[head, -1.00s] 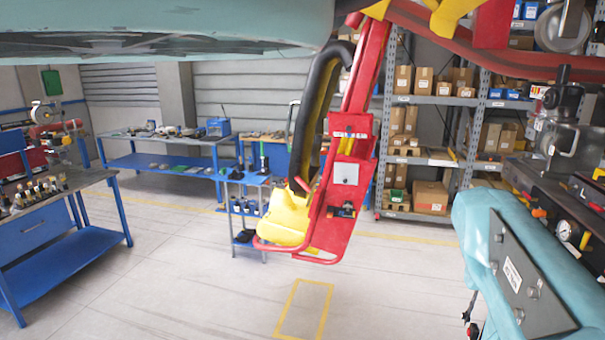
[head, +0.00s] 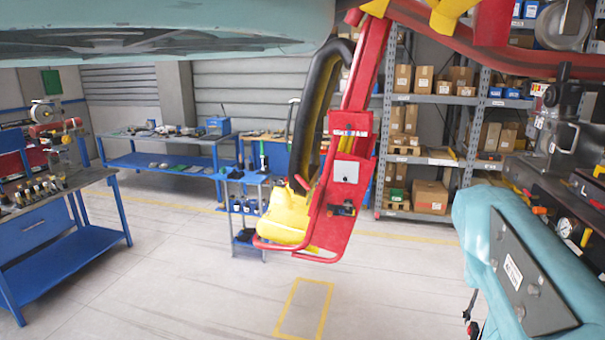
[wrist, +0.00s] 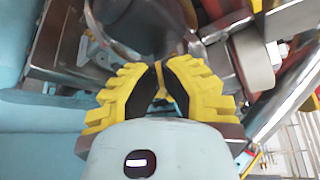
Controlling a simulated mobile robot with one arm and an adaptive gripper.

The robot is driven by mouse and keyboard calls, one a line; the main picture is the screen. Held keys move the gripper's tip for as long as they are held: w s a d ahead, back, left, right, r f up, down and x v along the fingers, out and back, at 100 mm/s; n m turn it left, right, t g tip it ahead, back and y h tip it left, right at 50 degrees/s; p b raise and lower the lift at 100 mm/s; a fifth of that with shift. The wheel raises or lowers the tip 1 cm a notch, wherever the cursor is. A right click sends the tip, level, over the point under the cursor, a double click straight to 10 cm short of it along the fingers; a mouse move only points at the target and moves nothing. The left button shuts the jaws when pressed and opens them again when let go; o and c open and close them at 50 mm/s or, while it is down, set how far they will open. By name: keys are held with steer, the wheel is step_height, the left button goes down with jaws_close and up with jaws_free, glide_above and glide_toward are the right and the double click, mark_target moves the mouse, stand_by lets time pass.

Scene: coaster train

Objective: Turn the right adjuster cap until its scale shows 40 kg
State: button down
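My gripper (wrist: 160,72) shows in the wrist view, with two yellow ridged fingers and black inner pads. Its fingertips are close together, and I cannot tell whether they grip anything. A dark rounded part (wrist: 143,25) lies just beyond the fingertips; I cannot tell whether it is the right adjuster cap or whether the fingers touch it. A pale round-ended part (wrist: 252,60) is to its right. No scale or kg reading is legible. My gripper does not show in the head view.
In the head view, a red and yellow frame (head: 345,185) hangs in the middle, a light blue body (head: 480,225) with a grey plate stands right, and floor (head: 190,270) is clear.

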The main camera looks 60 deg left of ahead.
steer(key=shift+w+d, duration=0.2)
steer(key=shift+w, duration=0.05)
stand_by(0.5)
steer(key=shift+w+d+r+b, duration=0.2)
steer(key=shift+r+b, duration=0.3)
steer(key=shift+b, duration=0.8)
steer(key=shift+w+d+r+b, duration=0.25)
steer(key=shift+r+b, duration=0.25)
steer(key=shift+b, duration=0.85)
steer(key=shift+a, duration=0.1)
steer(key=s+d+p, duration=0.3)
steer(key=s, duration=0.2)
steer(key=shift+d+r, duration=0.3)
